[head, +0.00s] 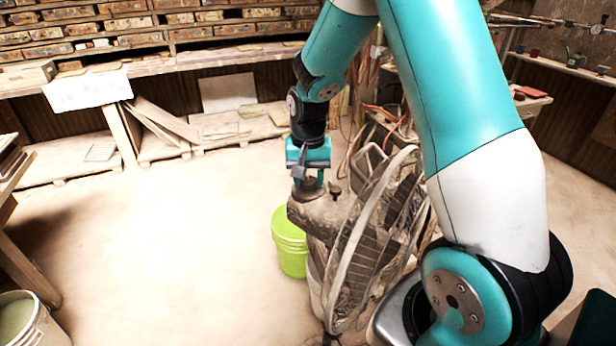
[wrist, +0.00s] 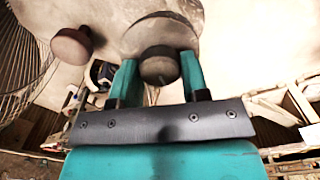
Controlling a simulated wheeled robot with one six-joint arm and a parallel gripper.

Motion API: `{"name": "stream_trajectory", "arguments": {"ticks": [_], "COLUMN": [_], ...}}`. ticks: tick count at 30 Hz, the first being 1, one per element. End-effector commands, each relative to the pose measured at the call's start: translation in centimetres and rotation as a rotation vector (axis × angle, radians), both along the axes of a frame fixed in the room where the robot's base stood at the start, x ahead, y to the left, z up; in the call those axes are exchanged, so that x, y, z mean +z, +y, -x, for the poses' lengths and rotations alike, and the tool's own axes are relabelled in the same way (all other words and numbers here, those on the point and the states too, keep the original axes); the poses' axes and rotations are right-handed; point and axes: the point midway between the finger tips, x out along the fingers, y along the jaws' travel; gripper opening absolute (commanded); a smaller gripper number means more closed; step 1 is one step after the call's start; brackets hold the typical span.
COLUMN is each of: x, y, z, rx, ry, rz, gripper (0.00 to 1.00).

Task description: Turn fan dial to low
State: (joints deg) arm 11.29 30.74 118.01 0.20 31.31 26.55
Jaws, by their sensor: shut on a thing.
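A dusty floor fan (head: 372,235) stands on the floor in the middle of the head view, with its round wire cage facing right. My gripper (head: 309,183) points down at the top of the fan's motor housing (head: 325,214). In the wrist view my gripper (wrist: 159,76) has its teal fingers on both sides of a round brown dial (wrist: 159,65) and is shut on it. The dial sits in front of a pale round plate (wrist: 150,32). A second dark knob (wrist: 72,46) stands apart to the left. No setting marks can be read.
A lime green bucket (head: 290,242) stands on the floor close to the fan's left. Shelves of boxes (head: 150,22) line the back wall. A pale bucket (head: 28,322) is at the bottom left.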

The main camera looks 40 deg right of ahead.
Motion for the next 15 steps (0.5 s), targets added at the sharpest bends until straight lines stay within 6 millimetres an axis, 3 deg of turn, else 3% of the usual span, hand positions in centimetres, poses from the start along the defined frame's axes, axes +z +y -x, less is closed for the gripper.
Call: {"name": "stream_trajectory", "arguments": {"ticks": [5,6,9,15], "x": [0.03,0.03,0.03,0.01], "y": [-0.04,-0.04,-0.03,0.00], "z": [-0.03,-0.04,-0.04,-0.02], "rx": [0.000,0.000,0.000,0.001], "ry": [-0.002,-0.002,-0.002,-0.001], "rz": [0.001,0.001,0.001,0.001], "gripper": [0.18,0.49,0.68,0.68]}}
